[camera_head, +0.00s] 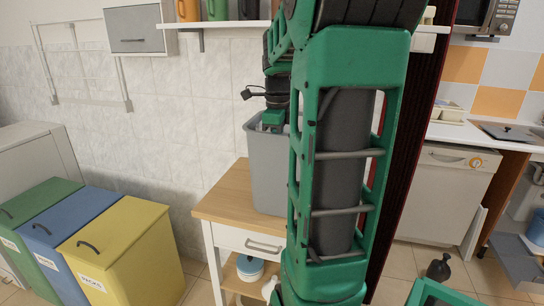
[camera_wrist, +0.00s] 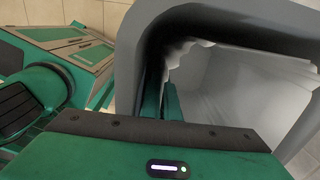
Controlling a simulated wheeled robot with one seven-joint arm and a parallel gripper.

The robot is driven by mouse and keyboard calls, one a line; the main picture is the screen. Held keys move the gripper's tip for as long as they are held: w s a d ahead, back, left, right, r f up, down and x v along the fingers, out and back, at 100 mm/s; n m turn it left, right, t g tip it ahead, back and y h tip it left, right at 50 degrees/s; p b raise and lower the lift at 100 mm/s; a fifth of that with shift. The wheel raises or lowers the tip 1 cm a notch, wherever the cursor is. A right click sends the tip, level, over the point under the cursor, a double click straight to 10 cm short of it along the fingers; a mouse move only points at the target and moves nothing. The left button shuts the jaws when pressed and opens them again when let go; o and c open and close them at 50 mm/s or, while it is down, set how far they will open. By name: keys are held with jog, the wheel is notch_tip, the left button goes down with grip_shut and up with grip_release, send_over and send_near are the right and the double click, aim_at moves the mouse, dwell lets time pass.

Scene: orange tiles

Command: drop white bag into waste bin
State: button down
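The grey waste bin (camera_head: 262,165) stands upright on a wooden-topped cabinet in the head view, partly hidden behind my arm. In the wrist view its grey rim (camera_wrist: 130,55) arches around the opening. A white bag (camera_wrist: 235,85) with a crumpled edge lies inside the bin's opening. My gripper (camera_head: 272,120) is at the bin's top, pointing down. In the wrist view my gripper's two green fingers (camera_wrist: 165,90) are close together just inside the rim. Their tips meet the bag's crumpled edge and appear shut on it. The tips are partly hidden.
The wooden-topped cabinet (camera_head: 228,195) has open shelves with pots below. Green (camera_head: 35,205), blue (camera_head: 62,220) and yellow (camera_head: 125,240) lidded bins stand at left. A wall shelf (camera_head: 225,24) is above. A dishwasher (camera_head: 447,190) and counter are at right. Floor between yellow bin and cabinet is narrow.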

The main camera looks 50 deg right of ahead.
jog(key=shift+f, duration=0.5)
jog(key=c, duration=2.3)
grip_release()
jog(key=shift+r, duration=0.15)
notch_tip(320, 180, up, 13)
jog(key=shift+a, duration=0.35)
